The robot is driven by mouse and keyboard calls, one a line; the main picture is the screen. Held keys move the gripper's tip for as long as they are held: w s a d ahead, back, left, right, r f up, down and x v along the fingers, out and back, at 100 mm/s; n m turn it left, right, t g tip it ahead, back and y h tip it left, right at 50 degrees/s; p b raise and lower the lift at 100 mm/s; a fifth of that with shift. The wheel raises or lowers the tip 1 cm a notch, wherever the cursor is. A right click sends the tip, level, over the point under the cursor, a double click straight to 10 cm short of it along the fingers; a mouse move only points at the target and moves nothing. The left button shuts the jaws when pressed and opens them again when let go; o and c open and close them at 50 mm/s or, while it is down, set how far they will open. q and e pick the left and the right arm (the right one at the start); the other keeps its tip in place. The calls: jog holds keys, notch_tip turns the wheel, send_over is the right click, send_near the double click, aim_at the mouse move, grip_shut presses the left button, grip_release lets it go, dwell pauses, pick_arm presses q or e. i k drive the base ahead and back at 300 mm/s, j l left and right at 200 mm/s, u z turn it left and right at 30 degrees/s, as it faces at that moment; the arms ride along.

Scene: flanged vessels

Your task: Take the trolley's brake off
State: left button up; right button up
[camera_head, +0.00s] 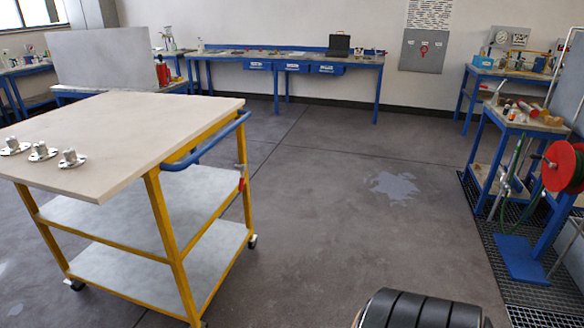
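The trolley (163,237) stands at the left. It has a yellow frame, a pale top and two lower grey shelves. A blue push handle (208,146) runs along its right end. A small red part (241,184), possibly the brake lever, sits on the right-hand post below the handle; its setting is too small to tell. Dark castors show at the bottom, one of them at the right (252,241). Three metal flanged pieces (42,152) stand on the top at the left. Neither of my grippers is in view.
The floor right of the trolley is clear, apart from a pale puddle-like patch (393,187). A red hose reel (562,166) and a blue-legged bench (520,125) stand at the right, by a dark floor grating (535,290). A long blue workbench (340,60) lines the back wall.

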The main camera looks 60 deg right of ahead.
aim_at(242, 180)
jog(key=i+l+z, duration=0.2)
jog(key=z, duration=0.3)
jog(key=i+l+z, duration=0.2)
jog(key=z, duration=0.3)
jog(key=i+l+z, duration=0.2)
jog(key=z, duration=0.3)
jog(key=i, duration=0.55)
